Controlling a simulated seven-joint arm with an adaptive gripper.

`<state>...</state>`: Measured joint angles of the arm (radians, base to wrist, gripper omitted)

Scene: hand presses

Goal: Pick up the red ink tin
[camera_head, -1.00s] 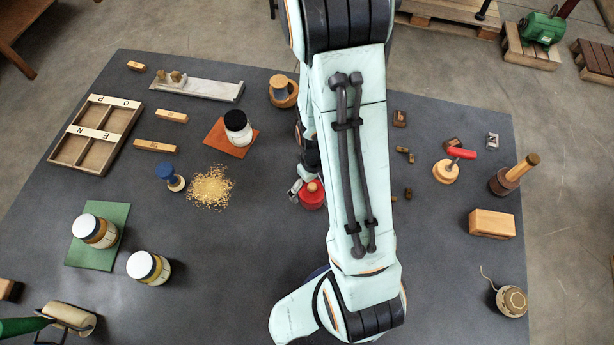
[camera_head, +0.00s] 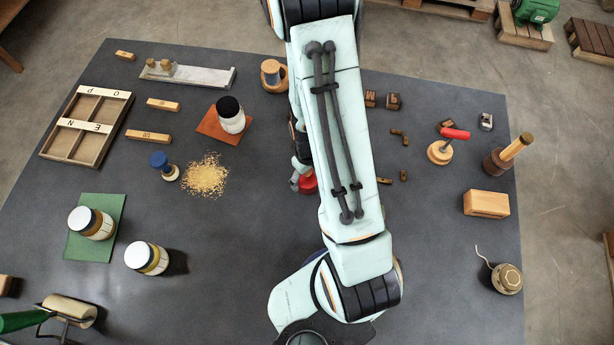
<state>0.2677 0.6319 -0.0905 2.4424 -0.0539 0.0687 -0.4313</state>
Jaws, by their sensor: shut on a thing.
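The red ink tin (camera_head: 309,183) shows in the head view near the middle of the dark table. Only its left part is visible; my arm covers the rest. My gripper (camera_head: 297,181) is at the tin's left side, small and partly hidden behind my arm. It is shut on the red tin. I cannot tell from this view whether the tin is clear of the table.
A jar (camera_head: 231,115) on an orange mat and a pile of yellow grains (camera_head: 205,175) lie left of the tin. A wooden pot (camera_head: 274,75) stands behind it. Small blocks (camera_head: 392,101) lie to the right.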

